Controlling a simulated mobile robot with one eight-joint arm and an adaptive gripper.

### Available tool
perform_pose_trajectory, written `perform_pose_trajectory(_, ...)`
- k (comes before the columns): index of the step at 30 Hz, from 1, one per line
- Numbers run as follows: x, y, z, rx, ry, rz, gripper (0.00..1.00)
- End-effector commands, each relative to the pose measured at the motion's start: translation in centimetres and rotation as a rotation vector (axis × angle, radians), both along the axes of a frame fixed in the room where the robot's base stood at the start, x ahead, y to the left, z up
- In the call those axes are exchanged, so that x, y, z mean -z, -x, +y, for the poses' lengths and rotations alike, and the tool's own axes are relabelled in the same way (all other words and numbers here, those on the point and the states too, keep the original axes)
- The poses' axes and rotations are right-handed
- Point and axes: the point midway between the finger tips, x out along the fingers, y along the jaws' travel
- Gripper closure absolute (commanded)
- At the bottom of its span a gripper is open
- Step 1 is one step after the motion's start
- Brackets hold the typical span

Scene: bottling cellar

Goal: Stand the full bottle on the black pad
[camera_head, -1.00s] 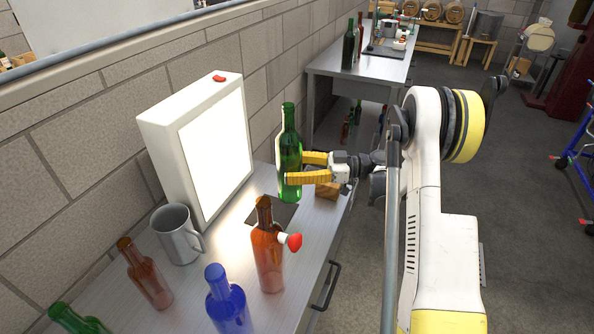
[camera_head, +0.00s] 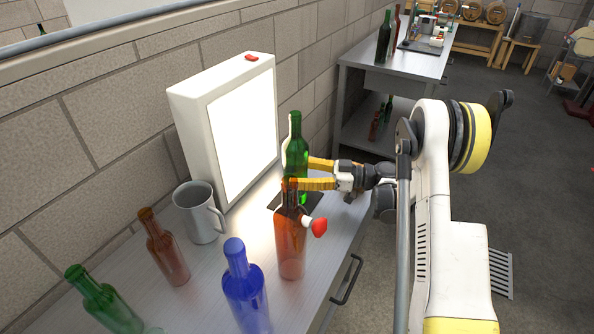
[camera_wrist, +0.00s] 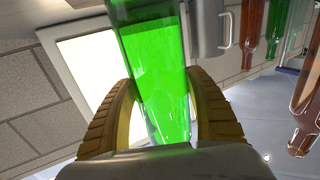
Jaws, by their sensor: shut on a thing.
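A green bottle (camera_head: 296,150) stands upright in my gripper (camera_head: 302,175) in the head view. My gripper is shut on it, with yellow fingers on both sides. The wrist view also shows the green bottle (camera_wrist: 155,70) between the fingers, a brighter green filling most of it. The black pad (camera_head: 279,202) lies on the bench under the bottle. A brown bottle in front and the fingers hide part of the bottle's base, so I cannot tell whether it touches the pad.
A brown bottle (camera_head: 290,248) stands close in front of the pad, a red-tipped piece (camera_head: 319,227) at its side. A lit panel (camera_head: 243,150) stands behind. A metal mug (camera_head: 199,215), another brown bottle (camera_head: 167,252), a blue bottle (camera_head: 245,290) and a green bottle (camera_head: 103,302) stand left and nearer.

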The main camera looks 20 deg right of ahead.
Motion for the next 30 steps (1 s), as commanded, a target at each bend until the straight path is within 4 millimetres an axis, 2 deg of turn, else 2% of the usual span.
perform_pose_trajectory(6,0.1,0.0,0.0,0.000,-0.003,-0.001,0.77)
perform_pose_trajectory(7,0.3,0.0,0.0,0.000,0.000,0.000,0.33)
perform_pose_trajectory(9,0.2,0.0,0.0,0.000,0.000,0.000,0.13)
perform_pose_trajectory(21,-0.2,0.1,-0.2,0.001,0.000,0.000,0.13)
perform_pose_trajectory(26,-0.4,1.0,-2.9,0.004,0.000,0.000,0.13)
perform_pose_trajectory(30,-0.4,2.2,-6.1,0.004,0.000,0.000,0.13)
